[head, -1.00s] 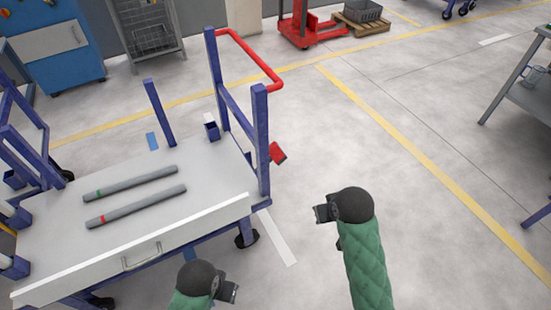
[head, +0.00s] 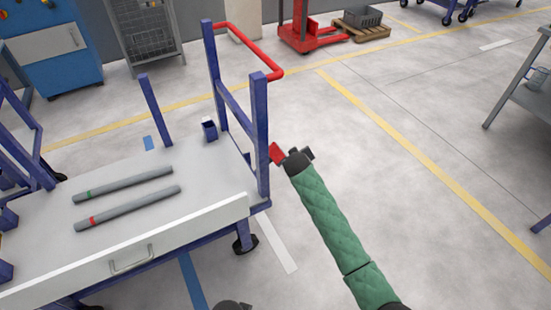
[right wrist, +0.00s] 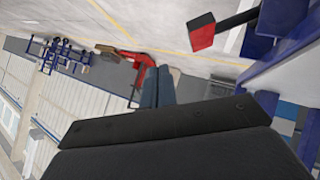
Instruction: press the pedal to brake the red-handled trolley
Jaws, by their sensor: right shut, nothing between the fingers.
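The trolley's white deck (head: 225,175) has blue posts and a red handle (head: 262,64) at its right end. A red pedal (head: 276,153) sticks out low beside the right post. My right gripper (head: 304,154) is just right of the pedal in the head view, its fingers shut and empty. In the right wrist view the pedal (right wrist: 202,33) is a red-and-black block on a dark bar, up and right of my closed fingertips (right wrist: 158,70), with a visible gap. Only a dark piece of my left gripper (head: 232,304) shows at the bottom edge; its fingers are unclear.
Two grey pipes, one with a green band (head: 122,184) and one with a red band (head: 127,208), lie on the deck. A dark caster (head: 245,243) is under the near right corner. The floor right of the trolley is open. A red pallet jack (head: 312,35) stands far back.

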